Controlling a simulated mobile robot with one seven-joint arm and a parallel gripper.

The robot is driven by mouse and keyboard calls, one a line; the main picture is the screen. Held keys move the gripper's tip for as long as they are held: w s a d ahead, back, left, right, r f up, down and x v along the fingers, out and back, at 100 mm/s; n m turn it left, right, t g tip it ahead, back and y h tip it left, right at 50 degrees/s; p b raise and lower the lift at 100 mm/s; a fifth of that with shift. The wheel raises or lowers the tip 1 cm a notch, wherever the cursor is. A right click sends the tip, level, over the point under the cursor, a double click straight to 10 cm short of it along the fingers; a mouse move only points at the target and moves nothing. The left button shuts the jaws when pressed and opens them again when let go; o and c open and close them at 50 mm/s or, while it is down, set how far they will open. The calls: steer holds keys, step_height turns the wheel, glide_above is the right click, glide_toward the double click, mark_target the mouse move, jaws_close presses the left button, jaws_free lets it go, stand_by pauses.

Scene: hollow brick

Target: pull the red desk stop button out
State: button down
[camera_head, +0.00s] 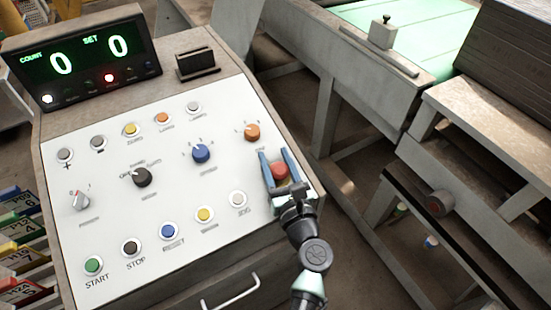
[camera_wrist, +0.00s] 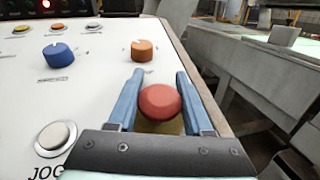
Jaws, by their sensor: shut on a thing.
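The red desk stop button (camera_head: 280,170) is a round mushroom cap at the right edge of the white control panel (camera_head: 120,215). A strip of yellow shows beneath the button (camera_wrist: 159,103) in the wrist view. My gripper (camera_head: 276,152) reaches over the panel's right edge, with one blue finger on each side of the button. In the wrist view my gripper (camera_wrist: 160,74) is shut on the red button, its fingertips extending past the cap. The button's stem is hidden under the cap, so I cannot tell how far out it stands.
An orange knob (camera_head: 252,132) and a blue knob (camera_head: 201,154) lie beyond and left of the button. A white JOG button (camera_head: 238,199) is close on the left. A counter display (camera_head: 85,60) stands at the back. Right of the desk is a gap before the conveyor frame (camera_head: 340,65).

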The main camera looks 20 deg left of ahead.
steer(key=shift+s+d+r+p, duration=0.1)
steer(key=shift+r+p, duration=0.55)
steer(key=shift+p, duration=0.1)
steer(key=shift+f, duration=0.1)
steer(key=shift+c, duration=1.5)
jaws_free()
